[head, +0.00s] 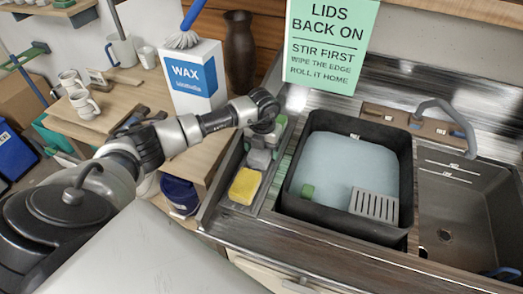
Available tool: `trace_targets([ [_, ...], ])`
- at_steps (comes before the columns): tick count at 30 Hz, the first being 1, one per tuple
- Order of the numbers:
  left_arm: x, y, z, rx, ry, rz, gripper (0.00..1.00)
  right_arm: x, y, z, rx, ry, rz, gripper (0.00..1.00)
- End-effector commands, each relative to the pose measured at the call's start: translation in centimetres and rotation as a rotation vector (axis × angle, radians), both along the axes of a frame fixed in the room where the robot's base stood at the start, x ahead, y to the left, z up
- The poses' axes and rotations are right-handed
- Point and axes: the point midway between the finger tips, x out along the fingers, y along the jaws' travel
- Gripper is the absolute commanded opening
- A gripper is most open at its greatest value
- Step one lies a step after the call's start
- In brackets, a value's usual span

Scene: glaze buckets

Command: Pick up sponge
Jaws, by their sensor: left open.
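A yellow sponge (245,186) lies at the near end of a narrow tray (238,207) to the left of the dark basin. Its top is in clear view. My left arm reaches in from the left, and my left gripper (265,130) is over the far end of the same tray, beyond the sponge and apart from it. Its jaws are open, though the fingertips are small and hard to make out. My right gripper is not in view.
Grey and green items (259,159) lie in the tray under my left gripper. A black basin (404,165) of pale liquid stands right of it, beside an empty sink (470,205) with a faucet (440,108). A wax box (192,78) stands behind my arm.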

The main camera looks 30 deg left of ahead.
Motion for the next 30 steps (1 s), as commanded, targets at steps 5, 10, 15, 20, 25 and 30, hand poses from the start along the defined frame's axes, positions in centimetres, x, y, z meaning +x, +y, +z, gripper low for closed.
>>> trace_targets([
  [5, 0.0, 0.0, 0.0, 0.000, 0.000, -0.001, 0.76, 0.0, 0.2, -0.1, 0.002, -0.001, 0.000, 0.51],
  [10, 0.0, 0.0, 0.0, -0.001, 0.000, -0.001, 0.50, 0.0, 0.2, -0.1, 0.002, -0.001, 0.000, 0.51],
  [15, 0.0, 0.0, 0.0, -0.001, -0.001, -0.001, 0.43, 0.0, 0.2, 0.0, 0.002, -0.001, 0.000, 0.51],
  [20, 0.0, 0.0, 0.2, -0.001, -0.001, -0.001, 0.43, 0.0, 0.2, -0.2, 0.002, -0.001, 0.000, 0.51],
  [25, 0.1, 0.0, 1.3, 0.000, -0.003, -0.001, 0.43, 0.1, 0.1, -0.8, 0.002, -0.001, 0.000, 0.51],
  [30, 0.1, 0.0, 4.1, 0.002, -0.007, -0.003, 0.43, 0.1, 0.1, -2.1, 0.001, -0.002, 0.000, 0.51],
])
